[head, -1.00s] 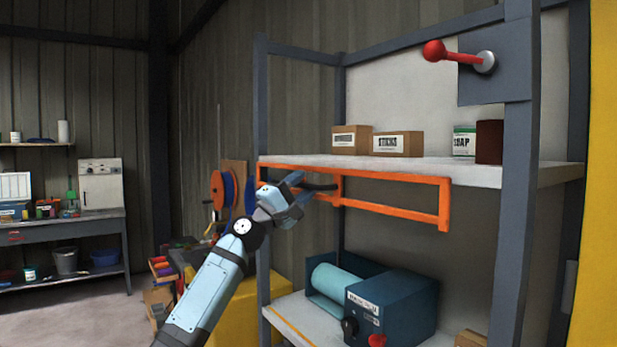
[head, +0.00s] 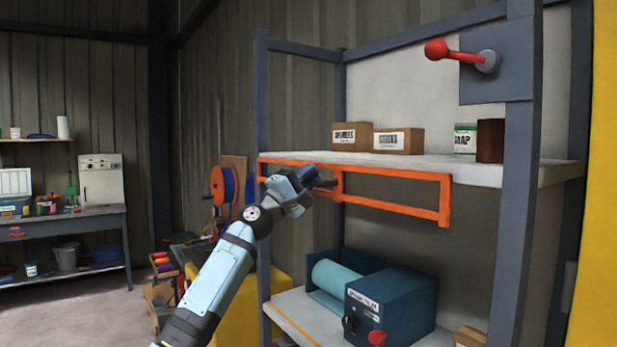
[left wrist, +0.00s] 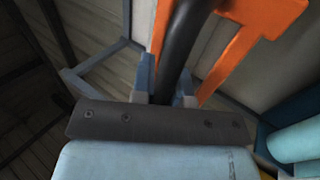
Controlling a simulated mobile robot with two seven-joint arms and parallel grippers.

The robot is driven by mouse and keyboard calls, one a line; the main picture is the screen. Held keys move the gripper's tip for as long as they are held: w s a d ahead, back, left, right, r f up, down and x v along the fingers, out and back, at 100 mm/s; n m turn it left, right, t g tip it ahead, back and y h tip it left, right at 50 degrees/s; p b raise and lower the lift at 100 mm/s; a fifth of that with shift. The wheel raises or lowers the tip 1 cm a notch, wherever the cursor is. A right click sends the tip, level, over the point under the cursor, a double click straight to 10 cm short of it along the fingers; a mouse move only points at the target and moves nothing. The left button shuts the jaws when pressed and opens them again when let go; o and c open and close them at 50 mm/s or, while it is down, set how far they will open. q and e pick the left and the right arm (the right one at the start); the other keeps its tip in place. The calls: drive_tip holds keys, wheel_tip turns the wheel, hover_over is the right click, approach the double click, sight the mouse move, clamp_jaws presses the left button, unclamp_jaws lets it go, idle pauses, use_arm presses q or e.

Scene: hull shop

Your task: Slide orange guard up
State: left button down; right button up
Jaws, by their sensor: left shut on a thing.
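The orange guard (head: 395,208) is a long flat frame along the front of the rack, just below the edge of the upper shelf. It also shows in the left wrist view (left wrist: 262,18). A dark bar handle (head: 328,185) sticks out near its middle upright. In the left wrist view the handle (left wrist: 183,42) runs down between the two fingers. My left gripper (head: 311,178) is shut on this handle, and its fingers hide part of it. In the left wrist view the fingers (left wrist: 167,88) sit on either side of the bar. My right gripper is not in view.
The upper shelf (head: 470,170) carries cardboard boxes (head: 398,140), a soap can (head: 465,139) and a dark red can (head: 490,141). A red-knobbed lever (head: 437,50) sits at upper right. A blue machine (head: 390,302) stands on the lower shelf below the guard.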

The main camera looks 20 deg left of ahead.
use_arm(q)
wheel_tip(320, 180, up, 9)
drive_tip(key=p, duration=0.5)
drive_tip(key=shift+r, duration=0.15)
drive_tip(key=shift+s+a, duration=0.1)
drive_tip(key=shift+a, duration=0.05)
drive_tip(key=c, duration=1.1)
unclamp_jaws()
